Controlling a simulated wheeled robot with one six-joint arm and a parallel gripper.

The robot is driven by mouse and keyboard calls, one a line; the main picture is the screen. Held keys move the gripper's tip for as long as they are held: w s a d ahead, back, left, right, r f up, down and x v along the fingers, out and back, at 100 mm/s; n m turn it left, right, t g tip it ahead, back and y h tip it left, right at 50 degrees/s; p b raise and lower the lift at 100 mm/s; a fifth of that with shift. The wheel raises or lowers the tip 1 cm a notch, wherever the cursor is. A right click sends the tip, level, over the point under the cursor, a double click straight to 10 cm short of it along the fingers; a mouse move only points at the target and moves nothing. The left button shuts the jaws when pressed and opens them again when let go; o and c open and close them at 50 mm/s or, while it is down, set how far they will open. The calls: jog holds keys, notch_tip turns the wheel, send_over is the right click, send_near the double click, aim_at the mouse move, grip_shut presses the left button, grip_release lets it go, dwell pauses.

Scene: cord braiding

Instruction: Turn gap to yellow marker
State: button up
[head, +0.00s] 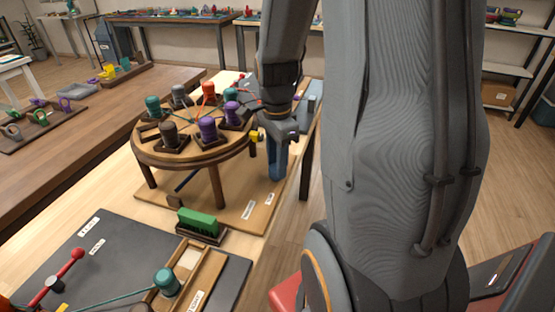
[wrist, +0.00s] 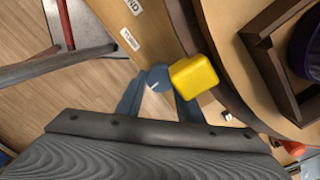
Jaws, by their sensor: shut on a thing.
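The round wooden braiding table (head: 190,157) carries several bobbins in dark square holders, with cords meeting near its middle. A holder (head: 148,130) at its left edge, between a teal bobbin (head: 153,104) and a dark brown bobbin (head: 168,133), looks empty. The yellow marker (head: 256,136) is at the right side by the rim; it also shows in the wrist view (wrist: 194,76). My gripper (head: 277,172) is low beside the table's right rim. In the wrist view its blue fingers (wrist: 158,92) are shut on a blue-grey round knob, close to the marker.
A green block (head: 198,222) in a dark holder stands in front of the table. A wooden tray with a teal bobbin (head: 166,283) and a red-knobbed lever (head: 76,254) are at the lower left. A long brown table (head: 105,130) lies to the left.

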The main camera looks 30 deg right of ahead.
jog(key=o, duration=1.1)
jog(key=shift+c, duration=0.2)
jog(key=shift+r, duration=3.95)
